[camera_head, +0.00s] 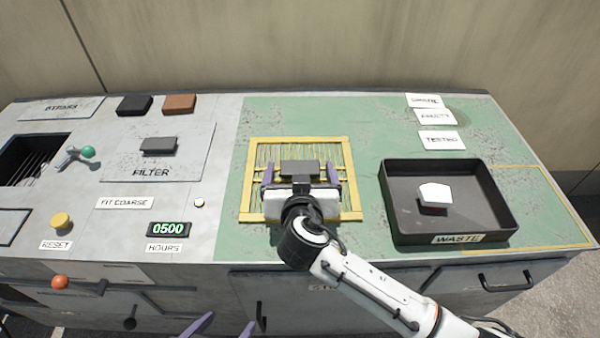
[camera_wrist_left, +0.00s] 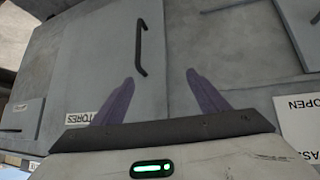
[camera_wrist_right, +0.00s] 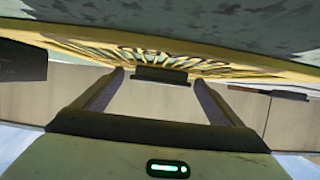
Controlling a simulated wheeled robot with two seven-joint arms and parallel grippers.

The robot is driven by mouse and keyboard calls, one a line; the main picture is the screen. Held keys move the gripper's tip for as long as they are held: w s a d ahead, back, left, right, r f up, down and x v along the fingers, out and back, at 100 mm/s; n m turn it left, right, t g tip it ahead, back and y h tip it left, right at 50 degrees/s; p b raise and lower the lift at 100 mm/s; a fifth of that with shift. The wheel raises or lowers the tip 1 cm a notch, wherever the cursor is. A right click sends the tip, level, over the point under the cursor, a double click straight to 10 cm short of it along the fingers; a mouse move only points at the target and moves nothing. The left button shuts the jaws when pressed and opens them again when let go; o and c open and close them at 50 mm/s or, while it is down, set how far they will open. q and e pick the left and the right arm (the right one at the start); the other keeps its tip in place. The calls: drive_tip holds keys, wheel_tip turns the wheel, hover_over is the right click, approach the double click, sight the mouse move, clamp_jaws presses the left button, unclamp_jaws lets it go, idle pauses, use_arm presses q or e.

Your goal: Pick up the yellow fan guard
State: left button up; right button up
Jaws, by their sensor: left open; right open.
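The yellow fan guard (camera_head: 352,190), a square frame with thin bars, lies on the green part of the bench. A dark grey block-like handle (camera_head: 299,167) shows at its middle. My right gripper (camera_head: 300,173) is open over the guard, with one purple finger on each side of the handle. In the right wrist view the handle (camera_wrist_right: 160,75) lies between the open fingertips, with the guard's yellow bars (camera_wrist_right: 95,53) beyond. Whether the fingers touch anything is unclear. My left gripper (camera_head: 230,323) is open and empty, low in front of the bench, facing its grey front (camera_wrist_left: 160,60).
A black waste tray (camera_head: 388,205) with a white block (camera_head: 434,195) in it stands right of the guard. A filter panel (camera_head: 190,135) with a grey handle, a reset button (camera_head: 61,220) and an hours display (camera_head: 168,229) are at left. Drawer handles (camera_head: 507,281) project from the front.

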drive_tip(key=c, duration=1.4)
drive_tip(key=shift+r, duration=0.15)
drive_tip(key=shift+c, duration=0.9)
